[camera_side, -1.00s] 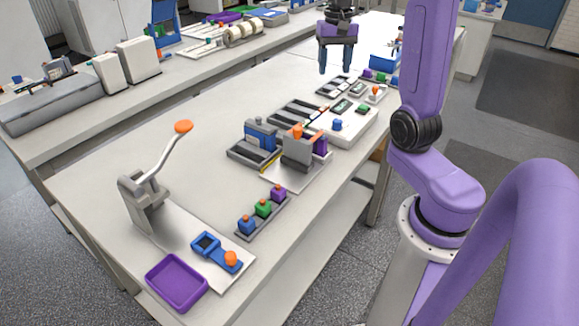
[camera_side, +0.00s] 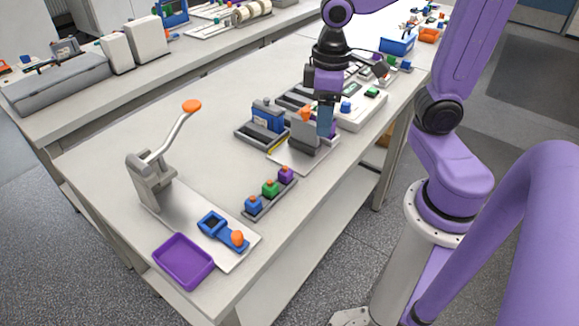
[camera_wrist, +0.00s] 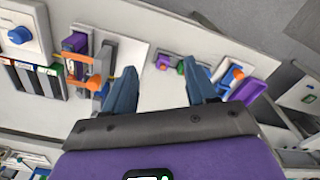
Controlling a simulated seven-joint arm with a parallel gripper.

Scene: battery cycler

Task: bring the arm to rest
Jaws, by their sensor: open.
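My gripper (camera_side: 326,118) hangs over the bench beside the grey fixture with the orange knob (camera_side: 303,130), and partly covers it in the side view. In the wrist view my gripper (camera_wrist: 158,80) has its two blue-grey fingers spread wide apart, with nothing between them but the bench top below. The fixture with its orange part also shows left of the fingers in the wrist view (camera_wrist: 98,68). Whether a finger touches the fixture cannot be told from the side view.
A rack with blue, green and purple knobbed pieces (camera_side: 268,198) lies nearer the front. A white device (camera_side: 362,108) stands behind. The bench's left middle is clear.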

